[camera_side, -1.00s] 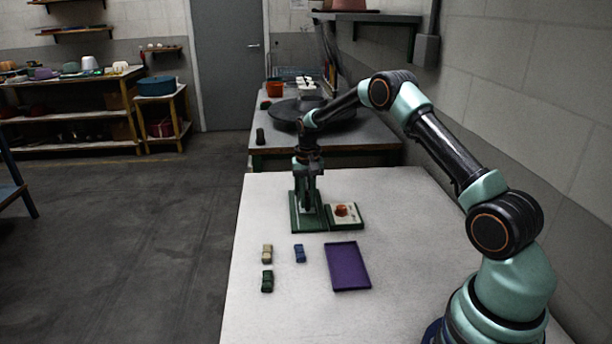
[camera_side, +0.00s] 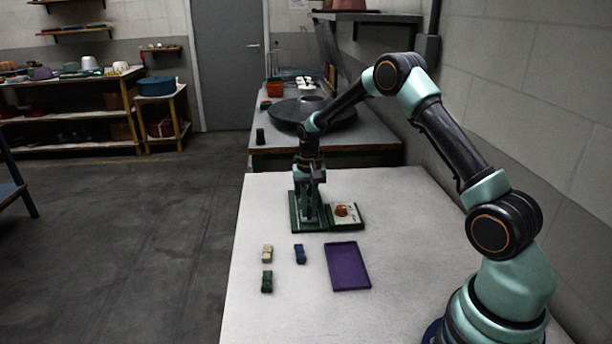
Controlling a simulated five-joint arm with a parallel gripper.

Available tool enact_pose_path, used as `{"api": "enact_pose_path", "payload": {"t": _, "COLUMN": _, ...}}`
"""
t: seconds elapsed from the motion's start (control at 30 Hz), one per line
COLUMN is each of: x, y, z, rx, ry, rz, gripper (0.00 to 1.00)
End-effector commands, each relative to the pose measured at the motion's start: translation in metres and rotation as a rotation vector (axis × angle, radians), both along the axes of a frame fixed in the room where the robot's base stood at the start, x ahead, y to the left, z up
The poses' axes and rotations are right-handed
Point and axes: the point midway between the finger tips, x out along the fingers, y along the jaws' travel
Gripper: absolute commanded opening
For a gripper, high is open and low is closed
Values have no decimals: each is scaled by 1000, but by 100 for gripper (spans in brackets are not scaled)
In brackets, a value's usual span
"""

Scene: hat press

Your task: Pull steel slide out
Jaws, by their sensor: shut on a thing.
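The small green press (camera_side: 296,212) stands upright on its dark green base near the far end of the pale table. My gripper (camera_side: 311,183) points down at the top of the press, in front of its upper part. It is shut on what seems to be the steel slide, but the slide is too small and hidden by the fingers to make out. A pale plate with an orange-brown piece (camera_side: 342,210) on it lies in a green-edged holder (camera_side: 347,228) just right of the press.
A purple tray (camera_side: 347,267) lies nearer on the table. A beige block (camera_side: 267,253), a blue block (camera_side: 300,254) and a green block (camera_side: 267,281) lie left of it. The table's left edge is close to the blocks. The table right of the tray is bare.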

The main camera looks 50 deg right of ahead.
Motion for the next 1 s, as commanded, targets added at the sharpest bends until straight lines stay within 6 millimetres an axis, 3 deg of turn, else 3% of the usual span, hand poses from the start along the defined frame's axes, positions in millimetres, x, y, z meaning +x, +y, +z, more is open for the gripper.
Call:
{"api": "enact_pose_path", "payload": {"t": 0.3, "x": -25, "y": 26, "z": 1, "rx": -1, "ry": -3, "rz": 2, "gripper": 0}}
{"api": "enact_pose_path", "payload": {"t": 0.67, "x": -27, "y": 28, "z": 1, "rx": -1, "ry": -4, "rz": 1, "gripper": 0}}
{"api": "enact_pose_path", "payload": {"t": 0.7, "x": -27, "y": 28, "z": 1, "rx": -1, "ry": -4, "rz": 1, "gripper": 21}}
{"api": "enact_pose_path", "payload": {"t": 0.77, "x": -27, "y": 28, "z": 1, "rx": -1, "ry": -4, "rz": 1, "gripper": 44}}
{"api": "enact_pose_path", "payload": {"t": 1.0, "x": -28, "y": 28, "z": 1, "rx": -1, "ry": -2, "rz": 1, "gripper": 48}}
